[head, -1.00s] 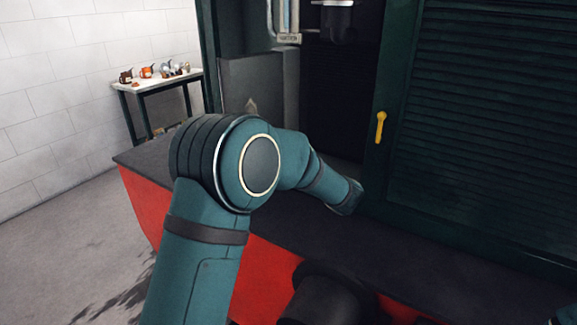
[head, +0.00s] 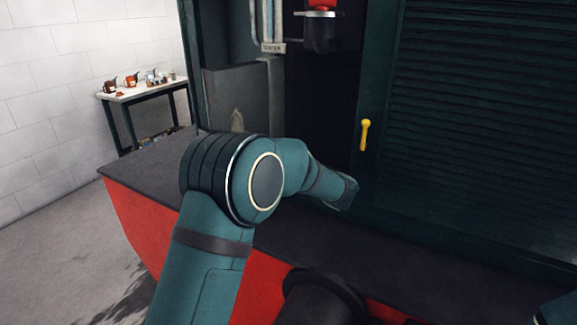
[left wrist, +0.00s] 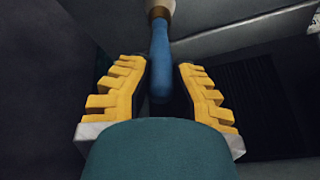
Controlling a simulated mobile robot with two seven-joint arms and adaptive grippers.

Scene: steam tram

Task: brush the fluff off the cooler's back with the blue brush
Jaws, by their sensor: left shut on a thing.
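In the left wrist view my left gripper (left wrist: 160,78) has its yellow ribbed fingers on either side of the blue handle (left wrist: 160,55) of the brush and is shut on it. The handle points away to a pale collar (left wrist: 161,10) at the top edge. The bristles are out of view. In the head view my left arm reaches to the cabinet doorway, and its gripper is hidden there. I cannot make out the cooler or any fluff for sure. My right gripper is not in view.
A dark ledge with a red front (head: 135,210) runs before the green cabinet. A louvred door (head: 480,120) with a yellow handle (head: 365,134) stands right of the dark opening. A grey panel (head: 238,95) stands inside. A small table (head: 150,92) holds several items at the back left.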

